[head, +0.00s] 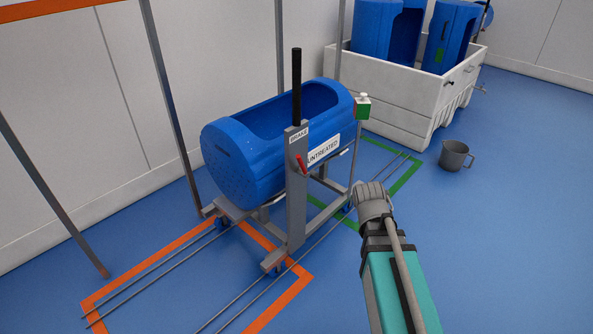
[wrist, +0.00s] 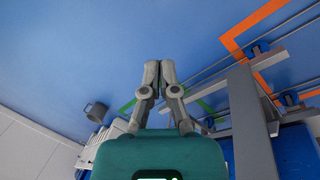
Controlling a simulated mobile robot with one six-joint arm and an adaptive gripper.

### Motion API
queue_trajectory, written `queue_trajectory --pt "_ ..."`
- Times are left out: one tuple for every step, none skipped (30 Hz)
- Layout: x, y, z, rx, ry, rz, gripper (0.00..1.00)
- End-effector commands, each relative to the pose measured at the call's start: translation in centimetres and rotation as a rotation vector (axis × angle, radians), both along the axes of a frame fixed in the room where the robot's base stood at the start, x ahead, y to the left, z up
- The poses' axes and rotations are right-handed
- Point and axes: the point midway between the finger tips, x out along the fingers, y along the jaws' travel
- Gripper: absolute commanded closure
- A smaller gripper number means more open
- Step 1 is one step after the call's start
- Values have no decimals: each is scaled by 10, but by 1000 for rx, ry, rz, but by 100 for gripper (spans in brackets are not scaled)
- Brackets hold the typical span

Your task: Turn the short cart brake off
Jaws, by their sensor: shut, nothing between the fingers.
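A grey cart (head: 297,215) carries a blue tub (head: 235,150) with an UNTREATED label (head: 323,150). On the cart's front post is a BRAKE label (head: 298,137), with a small tilted red lever (head: 301,165) below it. A tall black handle (head: 297,85) stands upright above the post. In the wrist view my gripper (wrist: 160,66) is shut and empty, its fingertips together over blue floor. The grey cart frame (wrist: 245,115) is to its right, apart from it. In the head view my arm is right of the cart; the fingers are not clearly visible. The red lever cannot be made out in the wrist view.
Floor rails run under the cart, with an orange floor outline (head: 160,268) and a green one (head: 408,176). A white crate (head: 400,97) with blue tubs stands behind at right, and a grey bucket (head: 455,155) beside it. Grey poles stand along the wall. Floor at right is clear.

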Motion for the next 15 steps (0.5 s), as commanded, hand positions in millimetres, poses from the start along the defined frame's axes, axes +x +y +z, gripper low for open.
queue_trajectory --pt "13 5 -14 -57 -6 24 100" --pt "19 6 -16 -95 -10 37 100" --pt "26 8 -20 -146 -17 54 100" --pt "32 11 -22 -186 -24 68 100" --pt "39 13 -24 -226 -31 82 100" --pt "47 17 -27 -281 -42 100 100" --pt "53 20 -28 -321 -50 113 100" --pt "59 24 -29 -361 -59 126 100" --pt "67 30 -29 -415 -73 144 100" --pt "73 34 -30 -454 -85 156 100" --pt "79 39 -30 -494 -97 170 100" --pt "87 46 -29 -547 -113 186 100" --pt "92 52 -29 -587 -126 199 100" --pt "98 57 -28 -627 -140 211 100" --pt "105 66 -27 -678 -160 227 100"
